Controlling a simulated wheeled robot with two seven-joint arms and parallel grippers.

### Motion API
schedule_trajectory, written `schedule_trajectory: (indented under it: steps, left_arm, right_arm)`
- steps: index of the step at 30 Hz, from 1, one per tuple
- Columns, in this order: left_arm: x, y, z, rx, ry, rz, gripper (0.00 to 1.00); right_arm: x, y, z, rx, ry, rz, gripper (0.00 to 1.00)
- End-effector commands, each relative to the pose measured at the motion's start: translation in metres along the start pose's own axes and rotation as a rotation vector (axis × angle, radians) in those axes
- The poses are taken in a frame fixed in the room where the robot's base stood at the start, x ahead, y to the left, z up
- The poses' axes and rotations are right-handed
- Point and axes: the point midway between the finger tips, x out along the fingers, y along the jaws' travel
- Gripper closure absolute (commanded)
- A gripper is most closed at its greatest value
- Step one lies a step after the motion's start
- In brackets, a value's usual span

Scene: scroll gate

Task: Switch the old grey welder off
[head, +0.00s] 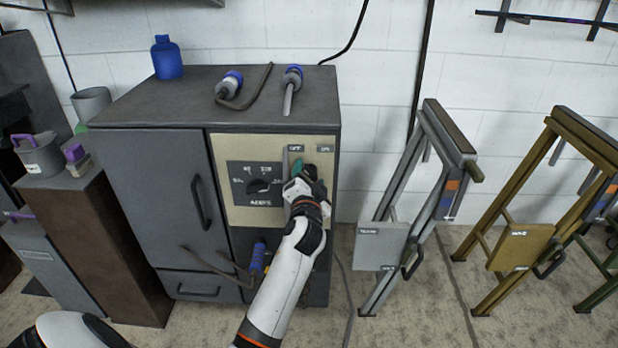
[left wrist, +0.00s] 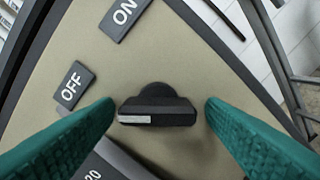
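The old grey welder (head: 155,175) stands against the wall, with a beige control panel (head: 262,218). Its black switch knob (left wrist: 157,106) shows in the left wrist view; my gripper hides it in the head view. The knob's white mark is at its left end, pointing just below the OFF label (left wrist: 73,86) and well away from the ON label (left wrist: 125,17). My left gripper (head: 301,173) is at the panel's upper right. Its teal fingers (left wrist: 159,112) are open on either side of the knob, with narrow gaps visible. My right gripper is out of view.
A dial (head: 264,186) sits left of the switch on the panel. Plugs (head: 292,78) and a blue bottle (head: 167,58) stand or lie on top. Cables hang low in front. A grey stand (head: 420,190) and a yellow stand (head: 535,220) are to the right.

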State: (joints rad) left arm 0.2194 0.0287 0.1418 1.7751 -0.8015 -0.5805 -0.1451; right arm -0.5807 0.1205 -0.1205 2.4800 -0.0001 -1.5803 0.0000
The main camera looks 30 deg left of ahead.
Motion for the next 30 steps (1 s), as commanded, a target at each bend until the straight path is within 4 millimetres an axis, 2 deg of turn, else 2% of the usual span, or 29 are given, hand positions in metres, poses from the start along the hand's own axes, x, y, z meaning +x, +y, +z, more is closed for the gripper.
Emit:
schedule_trajectory:
  steps: [8,11,21,25,30]
  left_arm:
    - [-0.006,0.001,0.001,0.001,-0.002,0.001,0.35]
    - [-0.020,0.001,0.001,0.001,-0.001,0.000,0.35]
    - [-0.091,-0.001,0.000,-0.001,0.002,-0.002,0.35]
    - [-0.109,0.000,0.000,-0.001,0.001,-0.001,0.35]
    - [-0.119,0.000,0.000,0.000,0.000,0.001,0.35]
  right_arm:
    - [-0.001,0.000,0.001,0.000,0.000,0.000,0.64]
    - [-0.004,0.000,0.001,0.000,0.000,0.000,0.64]
    - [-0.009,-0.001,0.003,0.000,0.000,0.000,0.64]
    - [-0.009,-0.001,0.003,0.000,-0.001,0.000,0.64]
    - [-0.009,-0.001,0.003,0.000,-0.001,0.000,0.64]
